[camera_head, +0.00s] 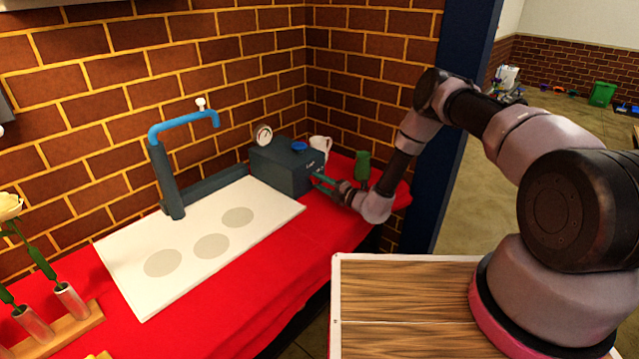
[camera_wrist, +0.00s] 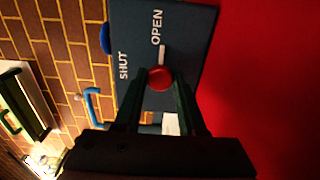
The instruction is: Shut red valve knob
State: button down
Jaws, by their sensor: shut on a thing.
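The red valve knob (camera_wrist: 159,78) sits on the front face of a dark blue-grey box (camera_wrist: 127,40), which carries the words OPEN and SHUT. A white pointer mark at the knob points toward OPEN in the wrist view. My gripper (camera_wrist: 160,88) is shut on the red knob, with a green finger on each side of it. In the head view the box (camera_head: 283,168) stands at the back right of the red-covered counter, and my gripper (camera_head: 318,182) reaches its front. The knob is hidden there.
A gauge (camera_head: 263,135) and a blue cap (camera_head: 299,147) are on the box. A white mug (camera_head: 320,146) and green bottle (camera_head: 362,167) stand close by. A blue pipe (camera_head: 185,123) arches over a white board (camera_head: 130,259) with grey discs. A flower rack (camera_head: 80,325) is at front left.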

jog(key=shift+n, duration=0.3)
jog(key=n, duration=0.3)
jog(key=shift+n, duration=0.3)
jog(key=n, duration=0.4)
jog(key=shift+n, duration=0.3)
jog(key=n, duration=0.4)
jog(key=shift+n, duration=0.3)
jog(key=n, duration=0.4)
jog(key=shift+f+n, duration=0.1)
jog(key=shift+n, duration=0.2)
jog(key=c, duration=0.5)
grip_release()
